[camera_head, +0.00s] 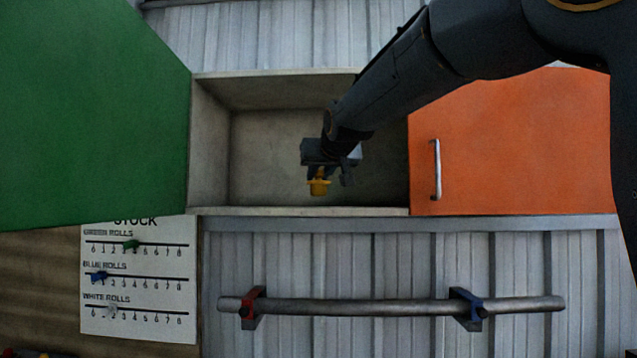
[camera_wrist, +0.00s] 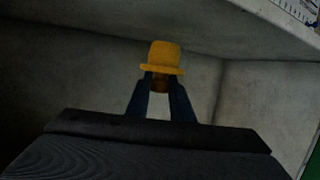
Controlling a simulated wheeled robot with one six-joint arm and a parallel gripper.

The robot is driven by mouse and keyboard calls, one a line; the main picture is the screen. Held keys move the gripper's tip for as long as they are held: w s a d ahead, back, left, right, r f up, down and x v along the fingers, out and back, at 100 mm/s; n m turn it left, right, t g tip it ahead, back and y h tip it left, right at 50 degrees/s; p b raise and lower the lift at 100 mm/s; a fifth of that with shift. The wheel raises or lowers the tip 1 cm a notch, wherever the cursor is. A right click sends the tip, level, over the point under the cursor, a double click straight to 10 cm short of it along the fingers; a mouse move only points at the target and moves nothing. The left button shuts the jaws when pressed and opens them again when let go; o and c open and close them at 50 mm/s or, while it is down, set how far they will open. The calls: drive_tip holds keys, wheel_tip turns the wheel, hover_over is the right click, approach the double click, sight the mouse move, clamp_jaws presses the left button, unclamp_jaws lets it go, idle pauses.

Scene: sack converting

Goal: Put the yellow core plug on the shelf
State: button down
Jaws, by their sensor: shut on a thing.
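The yellow core plug (camera_head: 319,185) is held in my gripper (camera_head: 320,174), which reaches into an open shelf compartment (camera_head: 300,211). In the wrist view the yellow plug (camera_wrist: 164,58) sits at the tips of my two dark fingers (camera_wrist: 162,86), its wide rim towards me. My gripper is shut on it. In the head view the plug shows in front of the compartment's back wall, a little above the front edge of its floor. I cannot tell whether it touches the shelf floor.
A green door (camera_head: 90,110) stands open at the left, and an orange door (camera_head: 520,140) with a metal handle covers the right side. Below, a metal bar (camera_head: 360,306) runs through red and blue brackets. A stock chart (camera_head: 140,290) hangs at lower left. The compartment looks otherwise empty.

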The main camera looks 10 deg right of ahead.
drive_tip(key=shift+f, duration=1.3)
drive_tip(key=shift+f, duration=0.15)
drive_tip(key=c, duration=1.6)
unclamp_jaws()
drive_tip(key=shift+o, duration=0.2)
drive_tip(key=shift+s+r, duration=0.2)
drive_tip(key=shift+r, duration=0.05)
drive_tip(key=b+v, duration=0.3)
drive_tip(key=v, duration=0.8)
drive_tip(key=shift+s+b, duration=0.25)
drive_tip(key=shift+b, duration=0.1)
drive_tip(key=shift+d+r, duration=0.1)
drive_tip(key=shift+d, duration=0.05)
